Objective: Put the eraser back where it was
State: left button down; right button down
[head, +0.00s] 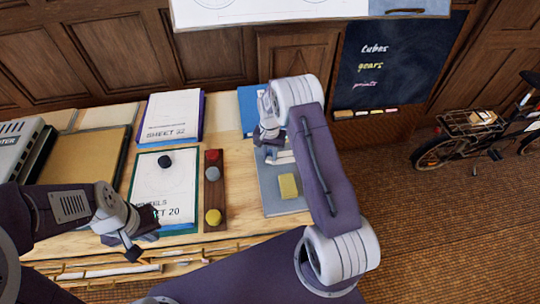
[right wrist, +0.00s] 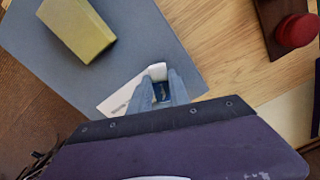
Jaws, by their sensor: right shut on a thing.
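My right gripper (head: 267,134) is shut on a small white eraser with a dark blue sleeve (right wrist: 158,74). In the right wrist view, both fingers (right wrist: 160,90) hold its sides and its white end sticks out. The gripper is over the far left edge of a grey-blue mat (head: 272,203), also in the right wrist view (right wrist: 140,30). I cannot tell whether the eraser touches the surface. A white card (right wrist: 118,99) lies beside the fingers. My left gripper (head: 138,240) is above the desk's near left part; its finger opening is unclear.
A yellow block (head: 288,186) sits on the mat. Left of it is a brown wooden strip (head: 213,198) with red, grey and yellow round pieces. Sheet 20 (head: 150,190) with a dark round piece and sheet 32 (head: 171,112) lie further left. A chalkboard (head: 395,60) hangs behind.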

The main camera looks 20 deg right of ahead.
aim_at(270, 156)
jog(key=shift+f, duration=0.7)
jog(key=shift+f, duration=0.1)
jog(key=c, duration=1.2)
grip_release()
jog(key=shift+c, duration=0.2)
notch_tip(270, 156, up, 12)
jog(key=s+a+r+n, duration=0.2)
jog(key=s+a+n, duration=0.1)
jog(key=s, duration=0.7)
jog(key=s+a+r+n+t, duration=0.1)
jog(key=s+a+n, duration=0.2)
jog(key=s, duration=0.8)
jog(key=shift+r+n+b, duration=0.35)
jog(key=shift+n+b, duration=0.05)
jog(key=shift+n, duration=0.2)
